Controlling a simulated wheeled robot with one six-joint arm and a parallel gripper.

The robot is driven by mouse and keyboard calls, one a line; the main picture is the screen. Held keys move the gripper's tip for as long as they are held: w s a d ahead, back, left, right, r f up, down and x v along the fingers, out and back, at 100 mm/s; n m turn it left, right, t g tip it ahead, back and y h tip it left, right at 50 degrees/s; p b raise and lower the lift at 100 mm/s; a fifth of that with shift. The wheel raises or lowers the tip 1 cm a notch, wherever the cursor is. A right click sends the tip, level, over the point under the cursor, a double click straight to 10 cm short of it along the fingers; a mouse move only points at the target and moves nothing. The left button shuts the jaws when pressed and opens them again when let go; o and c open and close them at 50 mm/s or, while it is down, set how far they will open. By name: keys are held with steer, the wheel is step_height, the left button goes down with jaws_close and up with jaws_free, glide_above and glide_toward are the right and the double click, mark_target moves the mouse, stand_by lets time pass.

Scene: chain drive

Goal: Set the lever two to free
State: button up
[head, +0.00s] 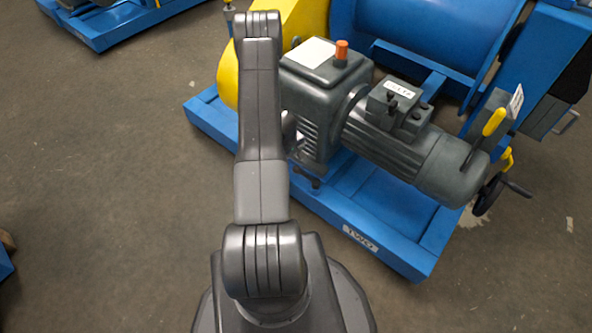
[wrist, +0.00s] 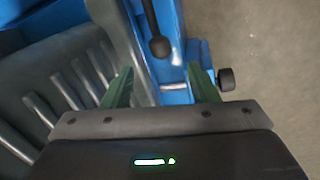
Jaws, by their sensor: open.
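A blue machine base (head: 388,252) carries a plate reading TWO (head: 360,240). A lever with a yellow grip (head: 494,121) stands at its right end, beside the grey motor (head: 420,160). My gripper (wrist: 160,87) is open, with its two green fingers apart and nothing seen held between them. In the wrist view a dark rod with a rounded black end (wrist: 158,42) lies just beyond the fingers, near the gap. Whether this rod is lever two, I cannot tell. In the head view my own arm hides the gripper.
Grey ribbed housing (wrist: 75,85) is close to the left finger. A black knob (wrist: 226,79) is right of the right finger. A dark handwheel (head: 490,193) is at the machine's right end. The floor (head: 110,190) at left is clear.

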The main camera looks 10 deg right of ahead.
mark_target(296, 168)
steer(key=f, duration=0.2)
steer(key=d+f+b, duration=0.1)
steer(key=f, duration=0.5)
steer(key=shift+w+d+f+b, duration=0.1)
steer(key=shift+w+d+b, duration=0.1)
steer(key=shift+w+b, duration=0.15)
jaws_close()
